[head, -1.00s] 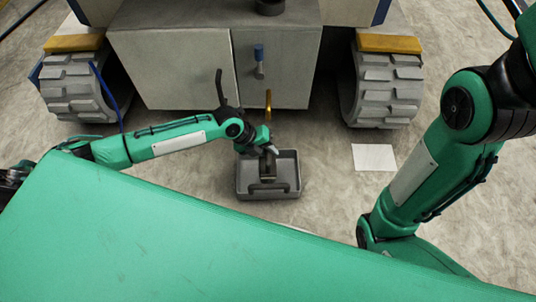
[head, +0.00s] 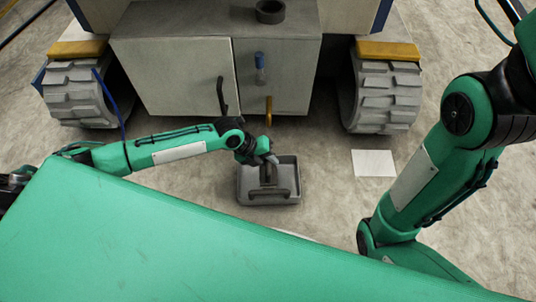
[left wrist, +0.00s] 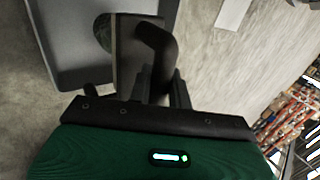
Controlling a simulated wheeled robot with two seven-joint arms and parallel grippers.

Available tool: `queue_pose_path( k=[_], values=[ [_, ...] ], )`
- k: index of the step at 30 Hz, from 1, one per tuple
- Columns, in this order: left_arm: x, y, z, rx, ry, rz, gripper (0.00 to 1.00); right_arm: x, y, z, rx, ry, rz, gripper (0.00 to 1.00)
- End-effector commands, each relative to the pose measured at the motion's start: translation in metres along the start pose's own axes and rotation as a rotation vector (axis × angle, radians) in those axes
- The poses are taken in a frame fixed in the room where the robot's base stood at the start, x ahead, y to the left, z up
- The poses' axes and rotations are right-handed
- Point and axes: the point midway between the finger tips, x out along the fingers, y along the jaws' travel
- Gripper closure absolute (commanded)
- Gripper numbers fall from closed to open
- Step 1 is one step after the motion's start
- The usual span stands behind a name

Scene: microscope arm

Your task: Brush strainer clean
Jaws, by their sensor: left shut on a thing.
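My left gripper (head: 269,160) is over the back part of a grey tray (head: 296,180) on the floor. In the left wrist view, its fingers (left wrist: 163,84) are shut on the black curved handle (left wrist: 158,48) of a dark, flat-sided tool, which may be a brush. The tool (head: 268,177) shows small and dark inside the tray in the head view. I cannot tell whether it touches the tray floor. A strainer cannot be made out clearly. My right arm shows at the right, but its gripper is out of view.
A grey cabinet (head: 180,75) with a dark handle stands behind the tray, between two large treaded wheels (head: 386,92). A white sheet (head: 374,163) lies on the floor to the right.

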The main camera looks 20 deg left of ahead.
Motion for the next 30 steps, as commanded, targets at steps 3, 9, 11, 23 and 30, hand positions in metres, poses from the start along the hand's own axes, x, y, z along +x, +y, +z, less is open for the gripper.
queue_pose_path(
  k=[3, 9, 11, 23, 30],
  values=[
    [-0.002, -0.001, -0.006, -0.002, 0.001, -0.001, 0.99, 0.006, 0.0, 0.002, 0.0, 0.0, 0.0, 0.54],
    [0.0, 0.0, -0.01, -0.002, 0.001, -0.002, 0.99, 0.006, 0.001, 0.002, 0.0, 0.0, 0.001, 0.54],
    [0.0, 0.0, -0.01, -0.002, 0.001, -0.002, 0.99, 0.006, 0.001, 0.002, 0.0, 0.0, 0.001, 0.54],
    [0.001, 0.0, 0.0, 0.001, 0.0, -0.001, 0.99, 0.002, 0.0, 0.001, 0.0, 0.0, 0.001, 0.54],
    [0.0, 0.0, 0.012, -0.001, -0.001, -0.001, 0.99, -0.003, 0.0, -0.001, 0.0, 0.0, 0.001, 0.54]
  ],
)
